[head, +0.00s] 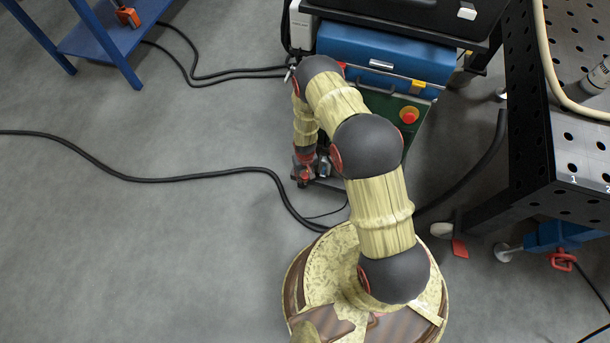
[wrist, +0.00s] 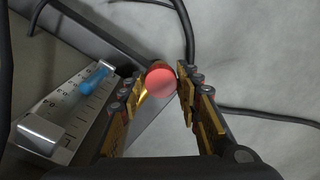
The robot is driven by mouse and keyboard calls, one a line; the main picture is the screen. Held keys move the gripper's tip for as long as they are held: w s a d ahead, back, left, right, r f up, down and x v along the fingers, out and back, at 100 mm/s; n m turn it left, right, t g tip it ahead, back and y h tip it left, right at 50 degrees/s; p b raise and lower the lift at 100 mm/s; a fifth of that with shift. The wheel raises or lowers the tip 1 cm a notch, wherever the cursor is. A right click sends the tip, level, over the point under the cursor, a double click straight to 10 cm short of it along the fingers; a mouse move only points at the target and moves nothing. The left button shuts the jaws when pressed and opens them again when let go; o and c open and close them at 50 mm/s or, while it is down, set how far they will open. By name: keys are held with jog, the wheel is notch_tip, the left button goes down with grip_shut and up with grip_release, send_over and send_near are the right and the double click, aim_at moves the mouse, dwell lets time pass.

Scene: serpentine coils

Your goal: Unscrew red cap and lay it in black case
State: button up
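The red cap (wrist: 160,82) is a round, smooth, red piece between my fingertips in the wrist view. My gripper (wrist: 164,84) has one gold-padded finger on each side of it. Both fingers look very close to the cap, but I cannot tell whether they press on it. What the cap sits on is hidden. In the head view my gripper (head: 322,166) is low beside the cart, and the cap cannot be made out there. A black case (head: 400,12) with a pale latch lies on top of the cart, cut off by the frame edge.
A blue box (head: 365,50) and a red button (head: 408,115) are on the cart. A perforated black table (head: 575,140) stands at right, a blue bench (head: 110,35) at upper left. Black cables (head: 150,179) cross the open grey floor.

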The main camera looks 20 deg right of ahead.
jog(key=shift+o, duration=1.4)
jog(key=shift+s, duration=0.15)
notch_tip(320, 180, up, 12)
notch_tip(320, 180, up, 5)
jog(key=p, duration=0.4)
send_over(305, 175)
jog(key=shift+c, duration=0.4)
